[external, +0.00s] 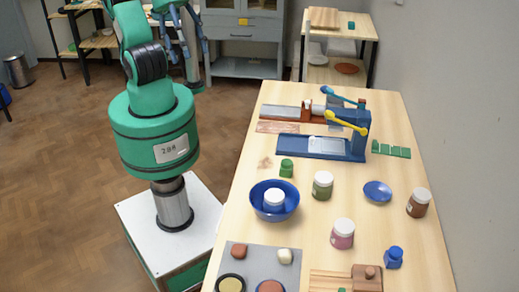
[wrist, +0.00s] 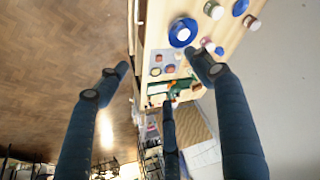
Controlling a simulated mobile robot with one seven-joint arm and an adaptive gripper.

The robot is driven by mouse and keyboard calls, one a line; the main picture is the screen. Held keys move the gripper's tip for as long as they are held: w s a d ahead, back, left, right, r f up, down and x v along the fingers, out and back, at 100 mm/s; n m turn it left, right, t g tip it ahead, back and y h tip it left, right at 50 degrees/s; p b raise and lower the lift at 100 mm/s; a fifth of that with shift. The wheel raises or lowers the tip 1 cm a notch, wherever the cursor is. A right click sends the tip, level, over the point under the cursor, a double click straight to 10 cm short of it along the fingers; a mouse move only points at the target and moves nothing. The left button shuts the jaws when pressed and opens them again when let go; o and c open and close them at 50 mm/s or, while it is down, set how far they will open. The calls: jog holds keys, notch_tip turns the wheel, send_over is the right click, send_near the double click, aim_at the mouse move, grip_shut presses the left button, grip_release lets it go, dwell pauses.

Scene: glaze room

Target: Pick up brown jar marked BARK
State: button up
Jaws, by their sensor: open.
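The brown jar (external: 418,203) with a white lid stands upright near the right edge of the wooden table in the external view. Its label is too small to read. What appears to be the same jar (wrist: 252,22) shows at the upper right of the wrist view. My gripper (external: 184,22) is raised at the upper left of the external view, beyond the table's left edge and far from the jar. Its dark blue fingers (wrist: 160,72) are spread wide in the wrist view with nothing between them.
A green jar (external: 323,186), pink jar (external: 342,235), blue dish (external: 378,192) and blue stamp-like block (external: 394,257) stand near the brown jar. A blue bowl (external: 259,207) holds a white-lidded jar. Lever tools (external: 322,146) fill the table's far part. A wall (external: 460,130) borders its right side.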

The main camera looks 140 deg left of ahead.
jog(key=w+a+r+n+y+p, duration=0.15)
jog(key=w+a, duration=0.25)
jog(key=w, duration=0.4)
jog(key=w+a+r+n+h, duration=0.1)
jog(key=w+a+r, duration=0.15)
jog(key=w, duration=0.65)
jog(key=n+g+y+p, duration=0.3)
jog(key=n, duration=0.4)
send_over(420, 193)
jog(key=s+d, duration=0.3)
jog(key=d, duration=0.1)
notch_tip(420, 193, down, 28)
jog(key=shift+s, duration=0.15)
jog(key=shift+f, duration=0.2)
jog(key=shift+h, duration=0.25)
jog(key=x, duration=0.8)
jog(key=shift+a+f, duration=0.1)
jog(key=shift+f, duration=0.05)
jog(key=shift+w, duration=0.2)
